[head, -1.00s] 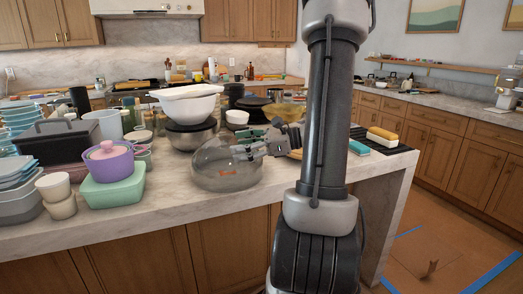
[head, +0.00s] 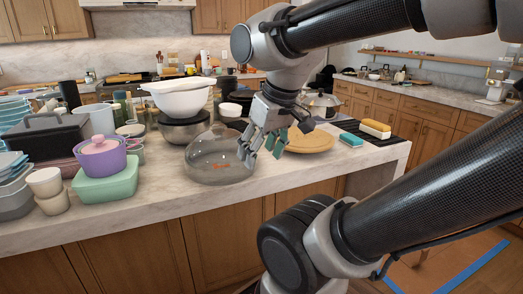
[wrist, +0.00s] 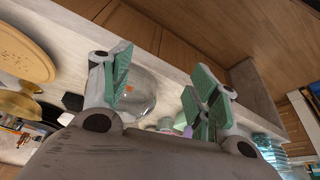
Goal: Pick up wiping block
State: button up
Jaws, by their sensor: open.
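Two small blocks lie at the right end of the island in the head view. One is yellow on top with a white lower part, a yellow-and-white block (head: 376,129) on a dark ribbed mat (head: 401,138). The other is a flat teal block (head: 351,140) just left of it. I cannot tell for sure which is the wiping block. My gripper (head: 263,148) is open and empty, left of both blocks, in front of the right side of a glass dome. In the wrist view my gripper (wrist: 163,88) has its green-padded fingers spread, and neither block shows.
The clear glass dome (head: 213,161) stands near the island's front edge. A round wooden board (head: 310,141) lies between my gripper and the blocks, with a lidded pot (head: 322,104) behind it. Bowls (head: 183,98) and a purple pot (head: 101,160) crowd the left.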

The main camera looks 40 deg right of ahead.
aim_at(353, 142)
jog(key=z, duration=1.75)
